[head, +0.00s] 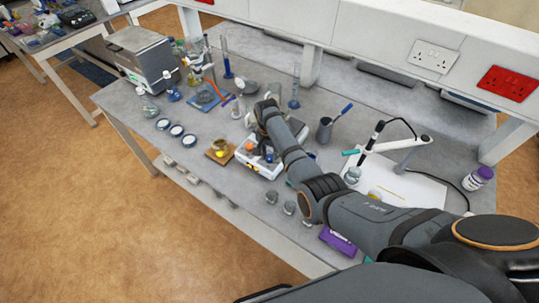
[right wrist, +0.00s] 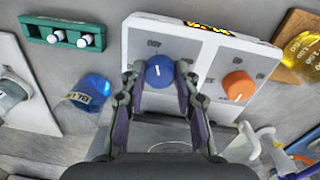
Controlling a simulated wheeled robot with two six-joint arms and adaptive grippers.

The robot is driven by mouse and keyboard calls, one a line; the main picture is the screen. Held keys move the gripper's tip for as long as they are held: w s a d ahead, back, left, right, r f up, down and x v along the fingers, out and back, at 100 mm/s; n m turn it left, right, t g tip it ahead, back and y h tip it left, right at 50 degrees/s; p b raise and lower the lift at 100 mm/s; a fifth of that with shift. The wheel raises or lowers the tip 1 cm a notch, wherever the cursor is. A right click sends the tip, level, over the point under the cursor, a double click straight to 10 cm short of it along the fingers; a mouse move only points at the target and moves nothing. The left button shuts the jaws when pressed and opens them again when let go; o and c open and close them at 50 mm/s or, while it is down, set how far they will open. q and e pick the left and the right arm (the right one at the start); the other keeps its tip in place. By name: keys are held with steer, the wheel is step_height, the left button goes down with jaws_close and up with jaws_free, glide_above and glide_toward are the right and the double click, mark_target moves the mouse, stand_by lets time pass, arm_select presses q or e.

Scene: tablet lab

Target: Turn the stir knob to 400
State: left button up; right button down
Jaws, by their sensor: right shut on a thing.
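The white hotplate stirrer (head: 262,168) stands on the grey bench in the head view, partly hidden under my right arm. In the right wrist view its white panel (right wrist: 205,75) carries a blue knob (right wrist: 160,72) with a white mark and an orange knob (right wrist: 239,85). Small printed numbers stand around the knobs but are hard to read. My right gripper (right wrist: 160,76) is shut on the blue knob, one finger on each side. The orange knob also shows in the head view (head: 249,148). My left gripper is not in view.
Beside the stirrer are a small brown stand with a yellow flask (head: 220,151), a grey beaker with a blue-handled tool (head: 324,130), and a green rack with vials (right wrist: 68,35). A pH probe arm (head: 400,140) stands right. A purple box (head: 338,241) lies near the front edge.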

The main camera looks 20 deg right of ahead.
mark_target(268, 156)
steer(key=shift+w+d+r, duration=0.1)
steer(key=shift+w+r, duration=0.2)
steer(key=c, duration=1.4)
jaws_free()
steer(key=o, duration=0.4)
steer(key=shift+s+f, duration=0.15)
steer(key=r, duration=1.2)
steer(key=shift+a, duration=0.2)
